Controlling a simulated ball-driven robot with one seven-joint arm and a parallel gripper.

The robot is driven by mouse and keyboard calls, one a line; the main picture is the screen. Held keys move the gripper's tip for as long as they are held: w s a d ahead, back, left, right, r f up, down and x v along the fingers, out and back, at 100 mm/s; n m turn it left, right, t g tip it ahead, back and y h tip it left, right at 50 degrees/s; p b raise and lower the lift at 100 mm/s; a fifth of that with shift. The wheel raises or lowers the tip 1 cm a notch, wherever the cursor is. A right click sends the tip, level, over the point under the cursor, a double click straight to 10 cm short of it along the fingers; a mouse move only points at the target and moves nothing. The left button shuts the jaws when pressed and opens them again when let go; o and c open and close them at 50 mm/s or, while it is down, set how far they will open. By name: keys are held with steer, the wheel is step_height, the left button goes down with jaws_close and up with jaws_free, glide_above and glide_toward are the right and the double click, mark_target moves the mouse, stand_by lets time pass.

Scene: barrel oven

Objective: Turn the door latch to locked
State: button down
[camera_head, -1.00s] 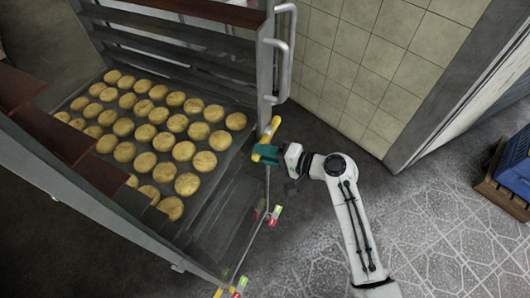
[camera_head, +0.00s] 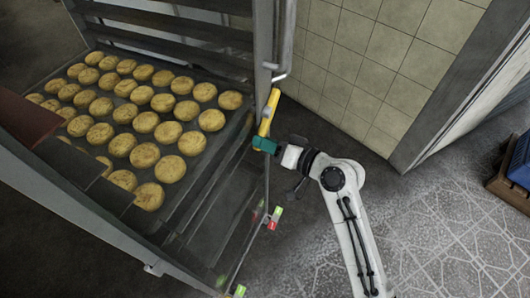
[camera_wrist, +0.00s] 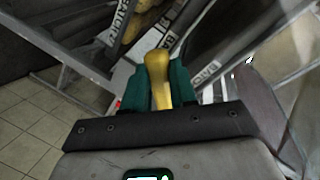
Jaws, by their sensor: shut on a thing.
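The door latch is a yellow handle (camera_head: 268,112) on the front edge of the rack-like oven, below the vertical metal grab handle. My gripper (camera_head: 265,145), with green fingers, is at the lower end of the yellow latch. In the wrist view the yellow latch (camera_wrist: 158,75) stands between the two green fingers of my gripper (camera_wrist: 152,88), which are shut on it. The latch looks near upright, leaning slightly, in the head view. Its pivot is not clear.
The oven rack holds a tray with several rows of round baked goods (camera_head: 145,122). A metal grab handle (camera_head: 286,40) rises above the latch. A tiled wall (camera_head: 370,60) is behind. Patterned floor (camera_head: 440,230) is free at the right. A blue crate (camera_head: 520,160) stands at the far right.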

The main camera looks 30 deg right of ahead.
steer(key=shift+w+d+f+n+t+b, duration=0.4)
steer(key=shift+n+b, duration=0.35)
steer(key=shift+b, duration=0.65)
steer(key=shift+w+d+f+n+t+b, duration=0.2)
steer(key=shift+f+n+b, duration=0.45)
steer(key=shift+b, duration=0.7)
steer(key=shift+d+r, duration=0.1)
steer(key=shift+r, duration=0.05)
steer(key=c, duration=0.9)
jaws_free()
steer(key=shift+s, duration=0.15)
steer(key=v, duration=1)
steer(key=shift+s+r+b, duration=0.2)
steer(key=shift+s+b, duration=0.1)
